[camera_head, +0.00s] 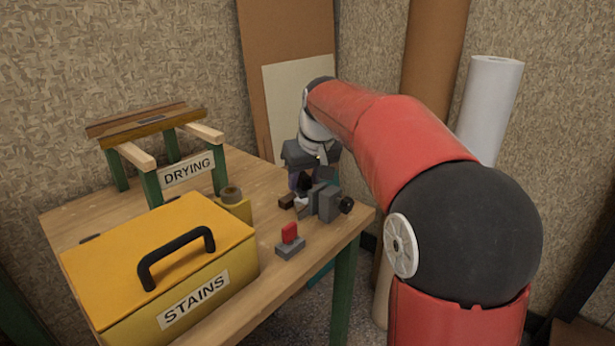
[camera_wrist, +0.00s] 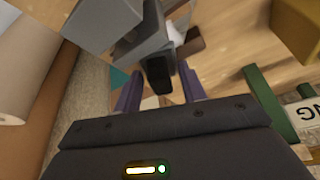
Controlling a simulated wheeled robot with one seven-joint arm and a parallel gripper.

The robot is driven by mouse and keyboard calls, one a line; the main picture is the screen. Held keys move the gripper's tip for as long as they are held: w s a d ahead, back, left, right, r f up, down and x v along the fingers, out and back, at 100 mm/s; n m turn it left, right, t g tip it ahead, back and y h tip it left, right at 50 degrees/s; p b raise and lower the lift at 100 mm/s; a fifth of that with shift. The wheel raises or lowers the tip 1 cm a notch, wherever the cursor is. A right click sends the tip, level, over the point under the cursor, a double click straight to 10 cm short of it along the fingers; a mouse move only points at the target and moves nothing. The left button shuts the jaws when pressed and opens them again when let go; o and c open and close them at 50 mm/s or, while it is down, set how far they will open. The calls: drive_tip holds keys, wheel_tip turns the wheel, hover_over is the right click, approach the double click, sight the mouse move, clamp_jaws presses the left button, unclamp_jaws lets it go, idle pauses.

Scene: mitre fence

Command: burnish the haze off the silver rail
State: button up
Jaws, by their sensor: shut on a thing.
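My gripper (camera_head: 303,183) is at the vise-like grey metal piece (camera_head: 327,203) near the table's right edge, pointing down. In the wrist view its two purple fingers (camera_wrist: 160,82) are on either side of a narrow dark block (camera_wrist: 158,70), and it is shut on that block. The block's far end is close to a pale grey metal part (camera_wrist: 150,47); I cannot tell whether they touch. I cannot clearly pick out the silver rail or any haze on it. A brown block (camera_head: 287,200) lies just left of the grey piece.
A yellow STAINS box (camera_head: 165,245) with a black handle fills the table's front left. A DRYING rack (camera_head: 150,168) on green legs stands behind it. A red block on a grey base (camera_head: 290,243) sits near the front edge. A white roll (camera_head: 490,105) stands behind my arm.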

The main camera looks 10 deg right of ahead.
drive_tip(key=shift+w+d, duration=0.15)
drive_tip(key=shift+d, duration=0.55)
drive_tip(key=shift+w+d, duration=0.15)
drive_tip(key=shift+d, duration=0.55)
drive_tip(key=shift+a, duration=0.1)
drive_tip(key=shift+s+a, duration=0.2)
drive_tip(key=shift+a, duration=0.45)
drive_tip(key=shift+s+a, duration=0.15)
drive_tip(key=shift+a, duration=0.5)
drive_tip(key=shift+d, duration=0.15)
drive_tip(key=shift+w+d, duration=0.2)
drive_tip(key=shift+d, duration=0.45)
drive_tip(key=shift+w+d, duration=0.15)
drive_tip(key=shift+d, duration=0.45)
